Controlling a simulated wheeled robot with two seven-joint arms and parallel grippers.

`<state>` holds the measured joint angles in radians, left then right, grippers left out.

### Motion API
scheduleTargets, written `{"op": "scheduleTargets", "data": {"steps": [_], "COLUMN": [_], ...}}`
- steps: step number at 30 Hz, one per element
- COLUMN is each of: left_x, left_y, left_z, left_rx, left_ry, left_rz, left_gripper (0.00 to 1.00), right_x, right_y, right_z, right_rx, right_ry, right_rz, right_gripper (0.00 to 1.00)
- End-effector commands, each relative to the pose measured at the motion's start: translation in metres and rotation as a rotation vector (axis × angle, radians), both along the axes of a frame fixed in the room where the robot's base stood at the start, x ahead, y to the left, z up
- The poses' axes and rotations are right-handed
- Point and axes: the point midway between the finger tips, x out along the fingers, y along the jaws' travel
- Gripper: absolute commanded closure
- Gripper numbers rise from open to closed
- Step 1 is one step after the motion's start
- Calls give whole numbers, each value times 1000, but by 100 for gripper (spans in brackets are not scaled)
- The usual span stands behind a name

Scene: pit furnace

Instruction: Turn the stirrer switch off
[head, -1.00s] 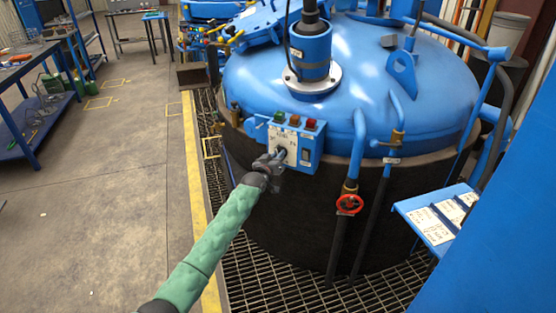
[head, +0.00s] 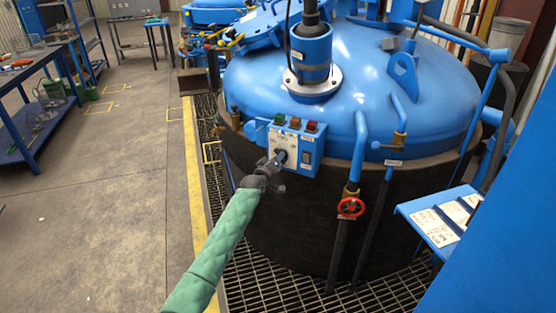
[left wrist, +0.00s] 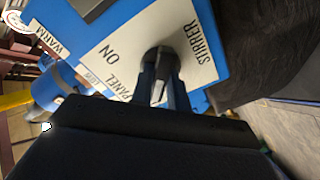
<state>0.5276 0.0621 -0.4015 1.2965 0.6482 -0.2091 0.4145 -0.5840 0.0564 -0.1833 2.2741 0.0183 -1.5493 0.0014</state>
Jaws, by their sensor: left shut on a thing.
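The blue control box (head: 293,144) on the furnace's side carries a white plate with the stirrer switch. The left wrist view shows the plate (left wrist: 110,72) lettered STIRRER, ON and PANEL. The dark stirrer switch knob (left wrist: 160,54) is there, between the fingers. My left gripper (head: 278,158) reaches the box from below left, shut on this knob; its fingers also show in the left wrist view (left wrist: 160,80). The fingers hide part of the knob and plate, and I cannot read the switch position. My right gripper is not in view.
Coloured lamps (head: 295,124) sit on top of the box, and a dark rocker (head: 306,157) is at its right. A red valve wheel (head: 350,208) and pipes stand to the right. The blue furnace lid (head: 350,75) rises behind. Floor at left is open.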

Motion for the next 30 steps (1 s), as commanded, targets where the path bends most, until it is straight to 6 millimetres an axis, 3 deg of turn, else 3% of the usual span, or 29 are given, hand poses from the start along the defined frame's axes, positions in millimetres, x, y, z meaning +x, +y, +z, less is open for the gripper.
{"op": "scheduleTargets", "data": {"steps": [8, 9, 12, 25, 30], "left_x": [0, 0, 0, -9, -30], "left_y": [1, 1, 1, 5, 15], "left_z": [0, 0, 0, -1, -3], "left_rx": [-1, 0, 0, 0, 0], "left_ry": [0, 0, 0, 0, 1], "left_rz": [1, 1, 1, 0, 1], "left_gripper": [100, 76, 62, 62, 62], "right_x": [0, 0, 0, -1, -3], "right_y": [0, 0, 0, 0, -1], "right_z": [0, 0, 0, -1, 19], "right_rx": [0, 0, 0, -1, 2], "right_ry": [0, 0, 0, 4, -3], "right_rz": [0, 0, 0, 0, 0], "right_gripper": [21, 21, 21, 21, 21]}}
